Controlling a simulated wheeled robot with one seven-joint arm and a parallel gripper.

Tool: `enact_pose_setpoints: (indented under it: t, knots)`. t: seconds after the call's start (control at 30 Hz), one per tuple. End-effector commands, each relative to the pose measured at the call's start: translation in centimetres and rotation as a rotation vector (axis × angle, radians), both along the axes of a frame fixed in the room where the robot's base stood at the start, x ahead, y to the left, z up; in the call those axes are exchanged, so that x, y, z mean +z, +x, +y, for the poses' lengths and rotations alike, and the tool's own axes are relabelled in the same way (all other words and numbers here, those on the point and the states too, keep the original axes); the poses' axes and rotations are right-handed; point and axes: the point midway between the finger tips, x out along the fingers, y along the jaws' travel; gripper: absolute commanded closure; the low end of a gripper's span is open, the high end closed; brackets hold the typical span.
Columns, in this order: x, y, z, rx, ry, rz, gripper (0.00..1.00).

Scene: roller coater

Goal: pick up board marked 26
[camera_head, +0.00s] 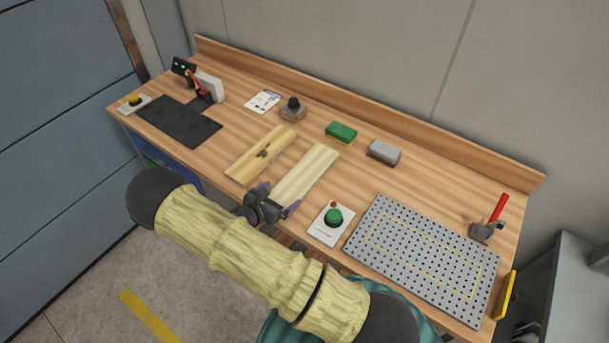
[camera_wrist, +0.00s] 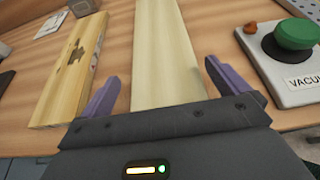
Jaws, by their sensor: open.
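Two wooden boards lie side by side on the bench. The left board (camera_head: 262,153) is yellowish with a dark mark at its middle; it also shows in the wrist view (camera_wrist: 62,95). The right board (camera_head: 308,173) is paler and plain on top; it runs up the middle of the wrist view (camera_wrist: 165,50). I cannot read 26 on either. My gripper (camera_head: 277,198) is at the right board's near end. In the wrist view its open purple fingers (camera_wrist: 161,82) stand on either side of that board, with nothing gripped. The board's near end is hidden behind the gripper body.
A green-button vacuum box (camera_head: 332,222) stands close right of the right board. A perforated grey plate (camera_head: 424,258) lies further right. A green sponge (camera_head: 341,132), a grey block (camera_head: 384,152) and a dark-topped jar (camera_head: 293,108) stand behind. A black mat (camera_head: 179,121) lies left.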

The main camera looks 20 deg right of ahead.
Motion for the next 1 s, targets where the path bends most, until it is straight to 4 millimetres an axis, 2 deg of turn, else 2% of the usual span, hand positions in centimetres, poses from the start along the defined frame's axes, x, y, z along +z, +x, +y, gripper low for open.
enact_pose_setpoints:
  t: [0.33, 0.9, 1.0]
  knots:
    - [-1.7, 1.9, -3.4, -0.005, 0.0, 0.0, 0.0]
    - [-1.9, 2.1, -3.6, -0.004, 0.0, 0.0, 0.0]
    - [-1.9, 2.1, -3.6, -0.004, 0.0, 0.0, 0.18]
